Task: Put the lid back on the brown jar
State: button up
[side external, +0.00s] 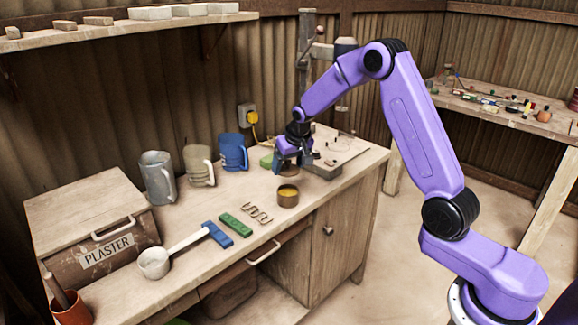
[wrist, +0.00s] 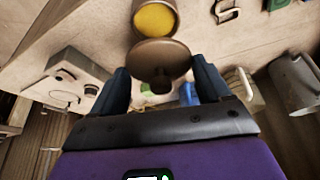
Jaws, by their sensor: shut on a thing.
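The brown jar (side external: 288,196) stands open on the bench near its front edge, with yellow contents showing. In the wrist view the jar (wrist: 155,17) is at the top, its lower part overlapped by the lid. My gripper (side external: 293,163) is behind the jar and above the bench in the side view. In the wrist view my gripper (wrist: 160,66) is shut on the round brown lid (wrist: 158,53), whose knob points toward the camera. The lid is off the jar's mouth. I cannot make out the lid clearly in the side view.
A grey jug (side external: 157,178), a beige jug (side external: 199,166) and a blue jug (side external: 232,152) line the back. A metal press base (side external: 335,150) is right of my gripper. Metal links (side external: 257,213), a green bar (side external: 236,224) and a blue-ended ladle (side external: 155,262) lie left of the jar.

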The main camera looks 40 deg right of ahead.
jog(key=shift+d+f, duration=0.1)
jog(key=shift+f, duration=3.1)
jog(key=shift+w+f, duration=0.1)
jog(key=shift+f, duration=0.05)
jog(key=o, duration=1)
jog(key=shift+r, duration=3.5)
jog(key=shift+c, duration=0.3)
grip_shut()
